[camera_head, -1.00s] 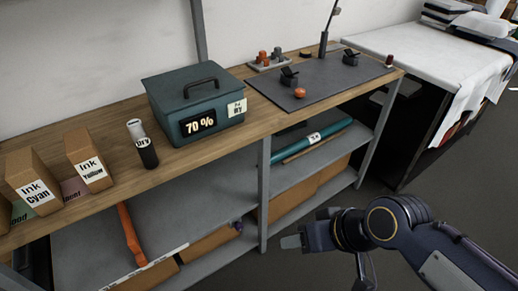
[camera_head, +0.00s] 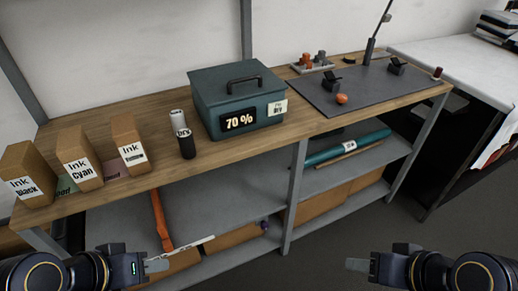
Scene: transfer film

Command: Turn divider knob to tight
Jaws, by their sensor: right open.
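No part in view is labelled as a divider knob. A small round orange piece (camera_head: 341,99) sits on the dark grey mat (camera_head: 330,88) on the bench's right half; whether it is the knob I cannot tell. My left gripper (camera_head: 156,266) is at the bottom left, in front of the shelf and apart from everything. I see it edge-on, so its jaw gap is hidden. My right gripper (camera_head: 358,265) is at the bottom right, open and empty, over the floor in front of the bench.
A teal box (camera_head: 228,93) marked 70 % stands on the wooden bench (camera_head: 222,152). A teal roll (camera_head: 350,146) lies on the lower shelf. A white-topped table (camera_head: 445,60) adjoins at right.

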